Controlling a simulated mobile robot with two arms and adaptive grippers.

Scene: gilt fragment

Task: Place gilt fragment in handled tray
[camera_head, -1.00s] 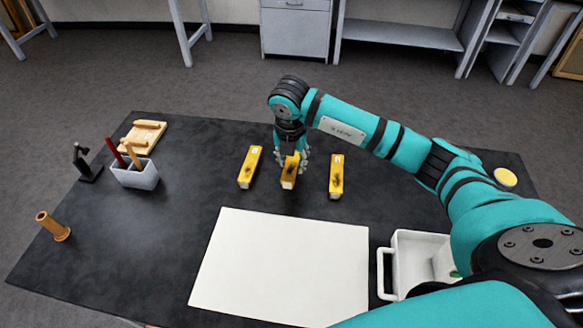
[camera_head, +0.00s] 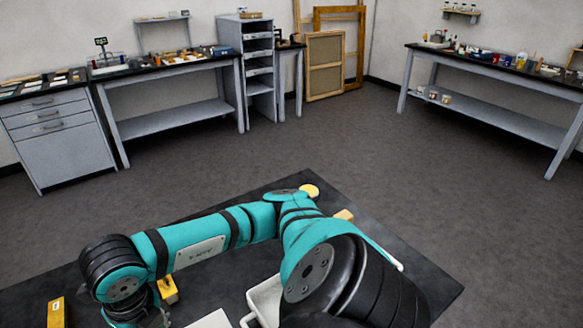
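Two yellow bar-shaped fragments show in the head view: one at the lower left (camera_head: 57,312), cut by the bottom edge, and one (camera_head: 168,288) just right of my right arm's wrist. Which of them is the gilt fragment I cannot tell. The white handled tray (camera_head: 262,298) lies at the bottom centre, partly hidden behind my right arm. My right gripper (camera_head: 152,318) is mostly cut off by the bottom edge between the two fragments, left of the tray; its fingers and anything in them are hidden. My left gripper is not in view.
On the dark table (camera_head: 415,275) are a round yellow item (camera_head: 308,190), a small tan block (camera_head: 345,214) and the corner of a white sheet (camera_head: 212,320). Open floor (camera_head: 330,140) lies beyond. Grey workbenches and a drawer unit (camera_head: 65,125) line the walls.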

